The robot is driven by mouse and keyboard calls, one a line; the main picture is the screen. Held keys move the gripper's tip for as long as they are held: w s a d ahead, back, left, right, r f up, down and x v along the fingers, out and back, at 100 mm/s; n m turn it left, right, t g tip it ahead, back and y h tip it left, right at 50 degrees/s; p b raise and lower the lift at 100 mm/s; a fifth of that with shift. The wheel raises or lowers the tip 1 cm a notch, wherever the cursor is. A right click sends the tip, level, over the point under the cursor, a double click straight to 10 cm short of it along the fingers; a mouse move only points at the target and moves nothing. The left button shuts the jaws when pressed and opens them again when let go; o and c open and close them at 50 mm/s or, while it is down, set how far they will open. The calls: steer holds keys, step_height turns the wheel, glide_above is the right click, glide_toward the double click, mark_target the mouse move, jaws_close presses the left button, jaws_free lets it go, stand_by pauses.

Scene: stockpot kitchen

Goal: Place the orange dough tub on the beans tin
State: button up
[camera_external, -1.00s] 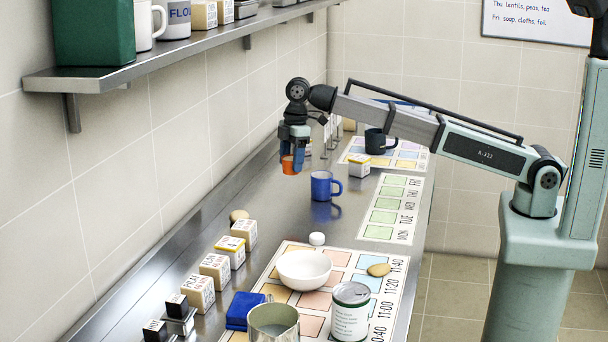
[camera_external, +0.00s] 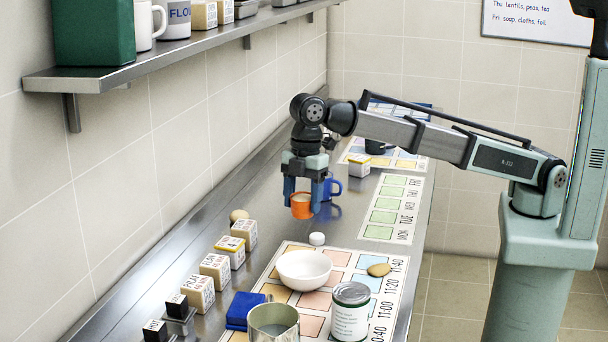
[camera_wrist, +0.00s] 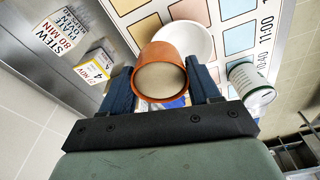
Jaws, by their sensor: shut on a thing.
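The orange dough tub (camera_external: 301,208) is held between the blue fingers of my gripper (camera_external: 303,198), above the steel counter. In the wrist view the tub (camera_wrist: 158,57) sits between the two fingertips, with its pale inside facing the camera. A tin with a white and green label (camera_external: 350,313) stands upright at the front right, on the printed chart. It also shows at the right of the wrist view (camera_wrist: 252,84). I take it for the beans tin, but its label is too small to read. My gripper is well behind it and to its left, and higher.
A white bowl (camera_external: 303,270) and a small white lid-like piece (camera_external: 317,239) lie between my gripper and the tin. A metal pot (camera_external: 273,323) and a blue block (camera_external: 244,310) stand left of the tin. Labelled boxes (camera_external: 214,270) line the wall side.

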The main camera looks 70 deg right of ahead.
mark_target(352, 293)
steer(key=shift+s+a+r+n, duration=1.35)
steer(key=shift+s+a, duration=2.7)
steer(key=shift+a, duration=1.55)
steer(key=shift+s+a+r+n, duration=1.35)
steer(key=shift+s+a, duration=2.7)
steer(key=shift+a, duration=1.5)
steer(key=shift+g, duration=0.3)
steer(key=shift+f, duration=4.45)
steer(key=shift+f, duration=0.1)
steer(key=o, duration=1.1)
steer(key=r, duration=0.4)
steer(key=d+r, duration=0.1)
steer(key=r, duration=0.7)
steer(key=shift+w+d, duration=0.15)
steer(key=shift+w, duration=0.05)
